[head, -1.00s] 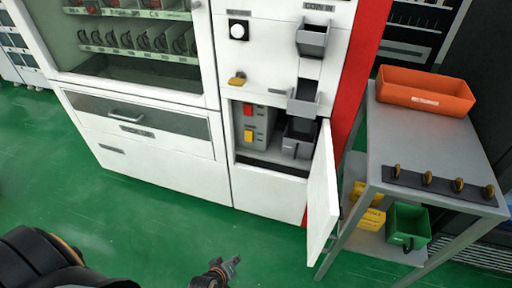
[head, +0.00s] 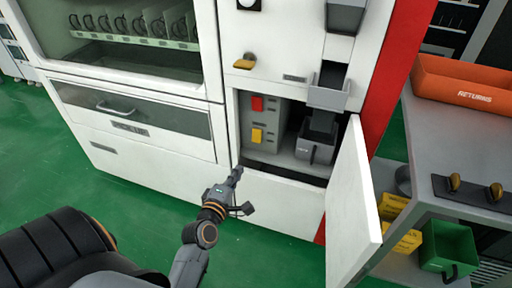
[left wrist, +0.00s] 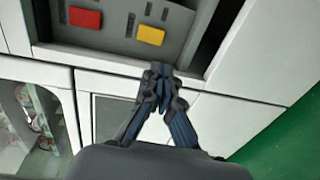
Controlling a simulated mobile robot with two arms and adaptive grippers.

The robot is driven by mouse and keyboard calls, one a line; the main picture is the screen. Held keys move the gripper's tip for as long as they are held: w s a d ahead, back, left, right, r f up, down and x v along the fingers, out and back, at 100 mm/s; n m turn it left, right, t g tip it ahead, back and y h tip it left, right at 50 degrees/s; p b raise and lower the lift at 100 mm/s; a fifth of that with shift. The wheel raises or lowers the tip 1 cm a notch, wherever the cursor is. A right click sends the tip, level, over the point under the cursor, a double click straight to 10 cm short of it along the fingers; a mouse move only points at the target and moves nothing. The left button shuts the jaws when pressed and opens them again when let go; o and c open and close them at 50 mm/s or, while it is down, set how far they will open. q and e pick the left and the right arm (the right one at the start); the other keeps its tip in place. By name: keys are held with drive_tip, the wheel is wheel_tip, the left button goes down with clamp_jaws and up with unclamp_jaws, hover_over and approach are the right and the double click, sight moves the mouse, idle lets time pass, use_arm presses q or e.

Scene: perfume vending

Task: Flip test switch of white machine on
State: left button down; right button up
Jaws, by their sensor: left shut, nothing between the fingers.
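The white machine (head: 155,160) stands ahead with its small lower door (head: 351,205) swung open to the right. Inside the opening is a grey panel (head: 256,112) with a red switch (head: 257,103) above a yellow switch (head: 257,135). In the left wrist view the red switch (left wrist: 85,18) is left of the yellow switch (left wrist: 150,35). I cannot read which is the test switch. My left gripper (head: 238,172) is shut and empty, just outside the opening, below the yellow switch and apart from it; its fingertips (left wrist: 161,70) point toward the panel. My right gripper is not in view.
A dark grey bin (head: 315,147) sits right of the panel inside the compartment. A grey cart (head: 440,150) with an orange returns bin (head: 463,88) stands at right, beyond the open door. Green floor (head: 150,215) is clear in front.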

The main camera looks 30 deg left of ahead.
use_arm(q)
drive_tip(key=b, duration=0.2)
approach(256, 141)
drive_tip(key=w, duration=0.2)
drive_tip(key=x, duration=0.2)
drive_tip(key=b+x, duration=0.1)
drive_tip(key=x, duration=0.1)
drive_tip(key=shift+w+a+f, duration=0.25)
drive_tip(key=shift+w, duration=0.2)
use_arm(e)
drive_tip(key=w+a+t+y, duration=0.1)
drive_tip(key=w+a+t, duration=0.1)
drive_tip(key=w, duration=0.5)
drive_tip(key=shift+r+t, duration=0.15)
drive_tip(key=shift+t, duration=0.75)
